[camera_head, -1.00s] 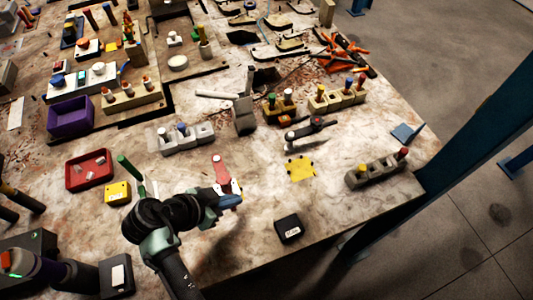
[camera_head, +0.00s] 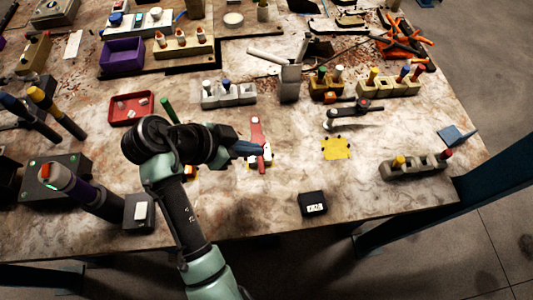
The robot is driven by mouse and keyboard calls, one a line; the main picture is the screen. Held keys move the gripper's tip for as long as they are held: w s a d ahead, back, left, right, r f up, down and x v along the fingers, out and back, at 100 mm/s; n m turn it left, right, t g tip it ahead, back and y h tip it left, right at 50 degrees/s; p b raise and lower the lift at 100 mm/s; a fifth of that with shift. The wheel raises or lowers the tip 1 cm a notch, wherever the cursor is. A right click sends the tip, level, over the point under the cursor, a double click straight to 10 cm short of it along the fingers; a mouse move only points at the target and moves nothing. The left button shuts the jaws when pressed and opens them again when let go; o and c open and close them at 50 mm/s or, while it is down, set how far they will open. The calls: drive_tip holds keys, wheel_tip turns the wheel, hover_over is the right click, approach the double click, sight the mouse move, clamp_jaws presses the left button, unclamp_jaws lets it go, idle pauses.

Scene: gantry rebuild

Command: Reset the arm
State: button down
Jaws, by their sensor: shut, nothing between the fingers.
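My arm reaches up from the bottom of the head view over the front part of the table (camera_head: 290,205). My gripper (camera_head: 262,149) points right, its blue-grey fingers shut with nothing between them. It is over or beside a small red tool (camera_head: 256,127) with a pale base; I cannot tell whether they touch. My arm hides part of the table behind it, including most of a yellow block that shows only as a sliver.
A red tray (camera_head: 131,109) and a green rod (camera_head: 168,109) are left of my gripper. A yellow patch (camera_head: 336,148) and a black box (camera_head: 312,204) lie to the right. Grey peg blocks (camera_head: 412,170) stand near the right edge. Bare tabletop lies between these.

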drive_tip(key=shift+s+a+r, duration=0.2)
drive_tip(key=shift+a+r, duration=0.2)
drive_tip(key=shift+r, duration=0.15)
drive_tip(key=shift+w, duration=0.1)
drive_tip(key=w+r+n+t+y, duration=0.35)
drive_tip(key=w+r+t, duration=0.25)
drive_tip(key=w+r, duration=0.5)
wheel_tip(320, 180, up, 21)
drive_tip(key=d+n+t+y, duration=0.2)
drive_tip(key=n+t+y, duration=0.1)
drive_tip(key=t, duration=0.4)
drive_tip(key=s+d+r+n+t, duration=0.2)
drive_tip(key=s+r+t, duration=0.3)
drive_tip(key=s+r, duration=0.3)
drive_tip(key=s+d+r+n+t, duration=0.2)
drive_tip(key=s+r, duration=0.6)
drive_tip(key=r, duration=0.7)
drive_tip(key=n+t, duration=0.1)
drive_tip(key=t, duration=0.1)
drive_tip(key=shift+t+y, duration=0.35)
drive_tip(key=shift+t, duration=0.05)
